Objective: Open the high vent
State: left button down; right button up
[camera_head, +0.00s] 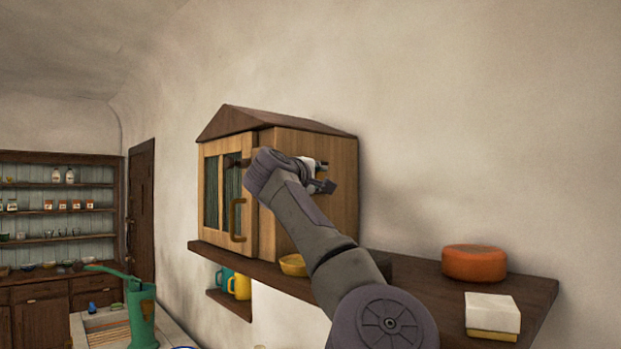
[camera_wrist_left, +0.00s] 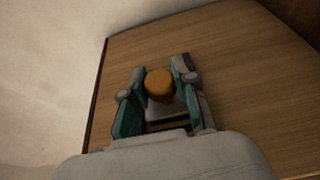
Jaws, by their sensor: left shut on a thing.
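A small house-shaped wooden cabinet (camera_head: 283,209) with a dark peaked roof stands on a wall shelf. Its side panel of plain wood (camera_wrist_left: 236,76) fills much of the left wrist view. A round orange-brown knob (camera_wrist_left: 159,82) stands out from this panel, between the pads of my left gripper (camera_wrist_left: 160,92). The left gripper is shut on the knob. In the head view the left gripper (camera_head: 322,177) is at the upper part of the cabinet's right side, and the knob is hidden there. A dark slot (camera_wrist_left: 168,125) shows just below the knob, partly covered by the gripper. My right gripper is out of view.
The cabinet's front has a glazed door with a handle (camera_head: 238,220). On the shelf (camera_head: 428,283) are a yellow bowl (camera_head: 292,265), an orange cheese wheel (camera_head: 474,263) and a white-topped block (camera_head: 492,312). Mugs (camera_head: 239,286) stand on a lower ledge. The wall above is bare.

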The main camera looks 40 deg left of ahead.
pick_arm(q)
jog(key=shift+w, duration=0.35)
jog(key=shift+s+d, duration=0.1)
jog(key=c, duration=1.1)
grip_release()
jog(key=shift+o, duration=1.1)
jog(key=shift+w, duration=0.25)
jog(key=shift+s, duration=0.2)
jog(key=v, duration=1.1)
jog(key=shift+s, duration=0.3)
jog(key=shift+d, duration=0.1)
